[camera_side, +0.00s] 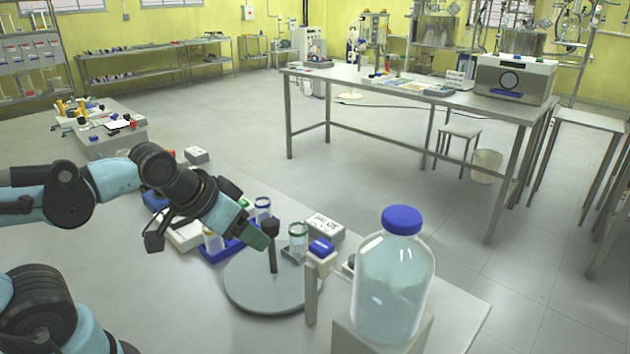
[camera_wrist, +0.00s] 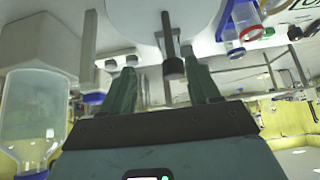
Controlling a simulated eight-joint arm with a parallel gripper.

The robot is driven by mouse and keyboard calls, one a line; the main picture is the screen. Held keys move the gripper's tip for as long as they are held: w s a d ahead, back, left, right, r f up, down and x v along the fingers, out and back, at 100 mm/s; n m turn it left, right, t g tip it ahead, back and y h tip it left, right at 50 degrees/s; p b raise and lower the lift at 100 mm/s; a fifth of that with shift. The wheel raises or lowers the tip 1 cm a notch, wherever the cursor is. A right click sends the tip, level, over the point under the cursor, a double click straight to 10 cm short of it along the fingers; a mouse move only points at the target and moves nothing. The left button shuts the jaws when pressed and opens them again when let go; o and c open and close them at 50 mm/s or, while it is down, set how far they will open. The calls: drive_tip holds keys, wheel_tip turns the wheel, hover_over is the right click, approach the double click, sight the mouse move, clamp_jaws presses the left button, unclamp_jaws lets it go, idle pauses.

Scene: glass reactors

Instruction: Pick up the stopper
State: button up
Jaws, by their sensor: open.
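What looks like the stopper is a small dark cylinder (camera_side: 271,227) on top of a thin upright stem, standing on a round grey plate (camera_side: 262,292). In the wrist view the dark cylinder (camera_wrist: 173,69) shows between my two green fingers, with its stem running up the picture toward the plate (camera_wrist: 130,15). My gripper (camera_side: 256,238) is close beside the cylinder in the side view, tilted down to the right. In the wrist view my gripper (camera_wrist: 163,72) is open, with gaps on both sides of the cylinder. No contact shows.
A large clear bottle (camera_side: 393,285) with a blue cap stands at the front right. A green-rimmed beaker (camera_side: 298,242), a blue-rimmed one (camera_side: 262,206) and a white box (camera_side: 327,228) are close behind.

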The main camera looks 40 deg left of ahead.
idle(0.4)
drive_tip(key=shift+o, duration=0.6)
drive_tip(key=w+d+r+n+g, duration=0.2)
drive_tip(key=w+d+n+g, duration=0.1)
drive_tip(key=w, duration=0.4)
drive_tip(key=w+d+r+n+g, duration=0.2)
drive_tip(key=w+d+n, duration=0.1)
drive_tip(key=w, duration=0.5)
drive_tip(key=w+d+f+n+g, duration=0.2)
drive_tip(key=w+d+f+n, duration=0.1)
drive_tip(key=w+d+f, duration=0.15)
drive_tip(key=f, duration=0.7)
drive_tip(key=a+f, duration=0.1)
drive_tip(key=f, duration=0.3)
drive_tip(key=shift+f, duration=0.2)
